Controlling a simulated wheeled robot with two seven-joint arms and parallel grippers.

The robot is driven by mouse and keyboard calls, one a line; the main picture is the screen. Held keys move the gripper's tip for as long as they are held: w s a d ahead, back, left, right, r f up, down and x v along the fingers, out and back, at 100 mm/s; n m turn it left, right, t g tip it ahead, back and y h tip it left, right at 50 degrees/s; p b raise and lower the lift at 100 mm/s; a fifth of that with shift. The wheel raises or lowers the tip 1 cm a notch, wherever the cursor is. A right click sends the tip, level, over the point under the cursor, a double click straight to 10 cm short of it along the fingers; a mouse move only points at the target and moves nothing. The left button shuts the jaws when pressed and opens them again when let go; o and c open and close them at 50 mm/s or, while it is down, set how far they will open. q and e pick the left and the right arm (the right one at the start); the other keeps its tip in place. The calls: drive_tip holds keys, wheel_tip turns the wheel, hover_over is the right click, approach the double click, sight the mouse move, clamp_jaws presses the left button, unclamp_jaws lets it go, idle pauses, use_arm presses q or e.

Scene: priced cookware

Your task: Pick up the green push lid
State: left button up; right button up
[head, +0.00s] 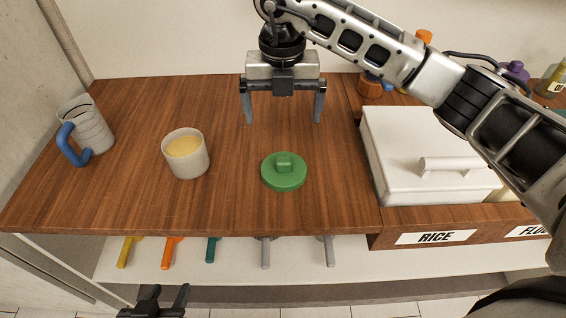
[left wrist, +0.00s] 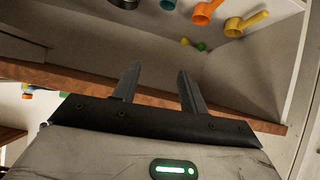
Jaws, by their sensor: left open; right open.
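The green push lid (head: 284,177) is a round disc with a raised grip on top. It lies flat on the wooden counter (head: 225,210), near the middle front. My right gripper (head: 283,117) is open and empty, with its fingers pointing down behind the lid and apart from it. My left gripper (head: 155,300) is low at the bottom left edge, below the counter front. In the left wrist view the left gripper (left wrist: 158,72) has its two fingers apart with nothing between them. The lid is not in the left wrist view.
An open cup with yellow contents (head: 187,160) stands left of the lid. A grey pitcher with a blue handle (head: 90,130) is at far left. A white-lidded bin labelled RICE (head: 400,150) is at right. Several coloured scoops (head: 171,250) lie under the counter.

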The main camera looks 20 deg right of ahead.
hover_over(284, 160)
drive_tip(key=w, duration=0.1)
wheel_tip(284, 160, down, 7)
drive_tip(key=f, duration=0.2)
drive_tip(key=s+f+p, duration=0.1)
drive_tip(key=f, duration=0.1)
drive_tip(key=shift+f+p, duration=0.3)
drive_tip(key=shift+f, duration=0.45)
drive_tip(key=c, duration=0.8)
drive_tip(key=shift+r, duration=0.1)
